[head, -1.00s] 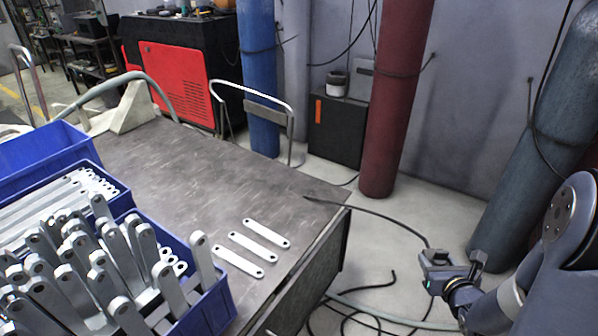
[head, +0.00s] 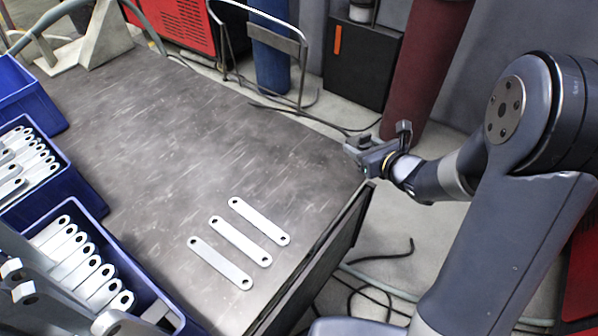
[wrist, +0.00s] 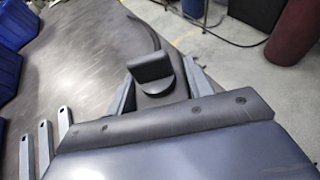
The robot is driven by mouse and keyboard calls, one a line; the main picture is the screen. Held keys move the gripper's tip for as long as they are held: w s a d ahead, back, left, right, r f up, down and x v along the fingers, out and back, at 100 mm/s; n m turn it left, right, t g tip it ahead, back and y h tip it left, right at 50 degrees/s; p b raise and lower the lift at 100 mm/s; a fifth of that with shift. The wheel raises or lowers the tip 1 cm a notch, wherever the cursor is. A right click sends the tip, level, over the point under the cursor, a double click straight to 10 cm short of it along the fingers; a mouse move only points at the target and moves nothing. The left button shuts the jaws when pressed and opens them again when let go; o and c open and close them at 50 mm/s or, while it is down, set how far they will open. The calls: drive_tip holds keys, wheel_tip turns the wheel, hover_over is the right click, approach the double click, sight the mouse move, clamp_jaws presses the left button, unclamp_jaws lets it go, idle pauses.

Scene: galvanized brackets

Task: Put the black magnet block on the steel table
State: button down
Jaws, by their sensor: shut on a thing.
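The black magnet block (wrist: 150,68) sits between the two fingers of my gripper (wrist: 158,88) in the wrist view. It has a flat upright face and a rounded dark base. My gripper is shut on it. In the head view my gripper (head: 376,145) is at the far right corner of the steel table (head: 150,130), apparently above the surface; the exact height cannot be told. The block is hard to make out there. The steel table also shows in the wrist view (wrist: 85,60), below and left of the gripper.
Three flat galvanized brackets (head: 240,240) lie near the table's right edge. Blue bins (head: 75,185) of brackets line the left side. The table's middle and back are clear. A hand cart (head: 285,45), dark box (head: 360,60) and red cylinder (head: 430,60) stand behind.

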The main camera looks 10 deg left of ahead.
sight(299, 190)
drive_tip(key=s+a+f+n+g+y+b, duration=0.2)
drive_tip(key=s+a+n+b, duration=0.15)
drive_tip(key=a, duration=0.35)
drive_tip(key=s+a+f+n+g+y+b, duration=0.25)
drive_tip(key=a+b, duration=0.25)
drive_tip(key=a, duration=0.3)
drive_tip(key=shift+m+h, duration=0.4)
drive_tip(key=shift+h, duration=0.05)
drive_tip(key=shift+w+d+f+b, duration=0.15)
drive_tip(key=shift+f+b, duration=0.6)
drive_tip(key=shift+f, duration=0.85)
drive_tip(key=shift+w+d+f+b, duration=0.1)
drive_tip(key=shift+f+b, duration=0.65)
drive_tip(key=shift+f, duration=0.8)
drive_tip(key=shift+f+b, duration=0.6)
drive_tip(key=shift+b, duration=0.15)
drive_tip(key=c, duration=1)
unclamp_jaws()
drive_tip(key=o, duration=0.4)
drive_tip(key=shift+f+g, duration=0.1)
drive_tip(key=shift+g, duration=0.15)
drive_tip(key=p+v, duration=0.1)
drive_tip(key=v, duration=1)
drive_tip(key=shift+a, duration=0.15)
